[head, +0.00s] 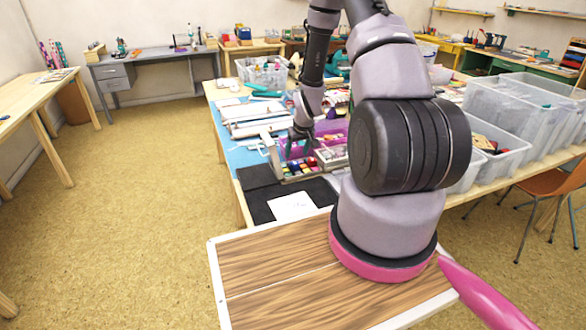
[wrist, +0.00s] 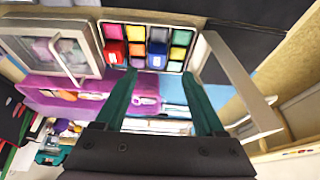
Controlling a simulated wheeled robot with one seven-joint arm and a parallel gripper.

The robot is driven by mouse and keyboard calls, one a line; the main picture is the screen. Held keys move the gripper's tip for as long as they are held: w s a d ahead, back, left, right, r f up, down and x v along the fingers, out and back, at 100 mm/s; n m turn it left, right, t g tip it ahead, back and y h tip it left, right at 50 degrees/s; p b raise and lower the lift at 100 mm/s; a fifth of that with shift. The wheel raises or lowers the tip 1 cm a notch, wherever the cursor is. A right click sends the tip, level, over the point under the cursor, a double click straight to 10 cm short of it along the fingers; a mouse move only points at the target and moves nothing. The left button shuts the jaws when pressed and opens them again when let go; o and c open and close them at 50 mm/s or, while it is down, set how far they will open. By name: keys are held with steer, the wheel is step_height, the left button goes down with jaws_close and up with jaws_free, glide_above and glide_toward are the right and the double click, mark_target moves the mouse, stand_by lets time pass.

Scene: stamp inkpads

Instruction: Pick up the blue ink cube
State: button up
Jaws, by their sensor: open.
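The blue ink cube (wrist: 157,53) stands in a tray of coloured inkpads (wrist: 147,26) in the wrist view, to the right of a red cube (wrist: 115,52). My gripper (wrist: 160,74) is open, its two teal fingers apart with nothing between them. Its fingertips appear just below the blue cube in the picture, roughly either side of it; the height gap is hard to judge. In the head view my gripper (head: 300,136) hangs above the inkpad tray (head: 300,177), and the cubes there are small.
A raised clear lid or frame (wrist: 237,85) stands right of the tray in the wrist view. A clear-lidded case (wrist: 57,50) is at its left, and a pink bin (wrist: 70,103) is below. A dark mat with white paper (head: 293,206) lies at the table's near end.

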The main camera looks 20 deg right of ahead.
mark_target(295, 163)
steer(key=x, duration=0.6)
steer(key=shift+w+d+f, duration=0.25)
steer(key=shift+w+f, duration=0.05)
steer(key=shift+w, duration=0.05)
jaws_close()
